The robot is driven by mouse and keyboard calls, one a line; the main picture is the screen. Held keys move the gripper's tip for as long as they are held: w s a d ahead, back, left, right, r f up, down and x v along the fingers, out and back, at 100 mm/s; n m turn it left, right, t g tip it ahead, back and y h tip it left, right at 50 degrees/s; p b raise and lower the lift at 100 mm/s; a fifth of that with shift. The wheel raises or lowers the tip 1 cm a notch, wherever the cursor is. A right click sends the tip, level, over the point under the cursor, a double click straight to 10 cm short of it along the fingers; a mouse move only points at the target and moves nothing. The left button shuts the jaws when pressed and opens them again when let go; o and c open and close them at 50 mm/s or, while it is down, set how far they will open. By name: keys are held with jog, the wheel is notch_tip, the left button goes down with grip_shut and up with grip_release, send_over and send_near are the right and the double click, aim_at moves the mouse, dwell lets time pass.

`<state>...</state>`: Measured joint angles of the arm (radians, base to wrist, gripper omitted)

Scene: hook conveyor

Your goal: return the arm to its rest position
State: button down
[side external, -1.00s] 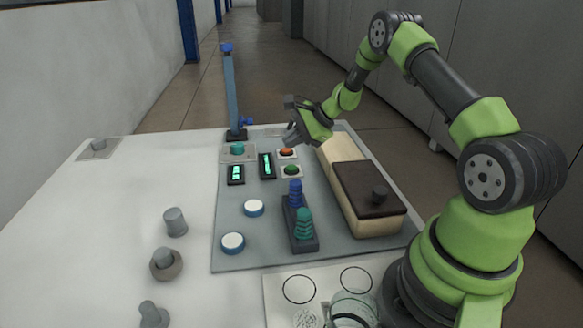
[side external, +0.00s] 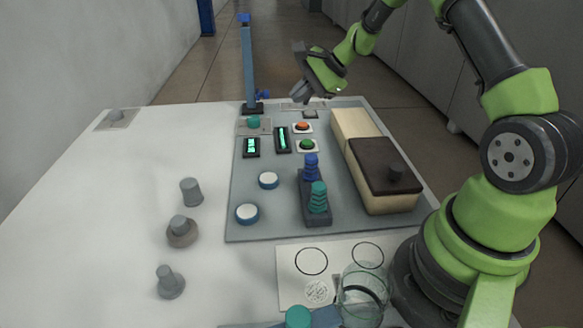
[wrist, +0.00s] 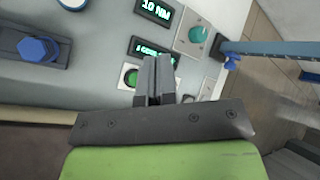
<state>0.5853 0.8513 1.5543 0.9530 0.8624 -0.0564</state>
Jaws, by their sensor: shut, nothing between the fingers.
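My gripper (side external: 300,92) is raised above the far end of the grey panel in the side view, clear of everything on it. In the wrist view its two fingers (wrist: 157,62) are together with nothing between them. Under it in the side view are an orange button (side external: 303,127) and a green button (side external: 308,145).
The grey panel (side external: 280,222) carries two lit displays, a holder (side external: 316,216) with blue and teal knobs, and a cream box (side external: 390,203) with a dark lid. A tall blue post (side external: 247,70) stands at the far edge. A glass jar (side external: 362,300) stands near my base.

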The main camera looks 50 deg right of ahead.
jog(key=s+a+r+n+g, duration=0.1)
jog(key=s+a+r+n, duration=0.8)
jog(key=a+r, duration=0.5)
jog(key=s+a+r+n+h, duration=0.1)
jog(key=s+n, duration=0.2)
jog(key=s, duration=0.5)
jog(key=s+a+r+n+h, duration=0.1)
jog(key=s+a+n, duration=0.1)
jog(key=s, duration=0.7)
jog(key=shift+n+t, duration=0.3)
jog(key=shift+n, duration=0.3)
jog(key=shift+r, duration=0.1)
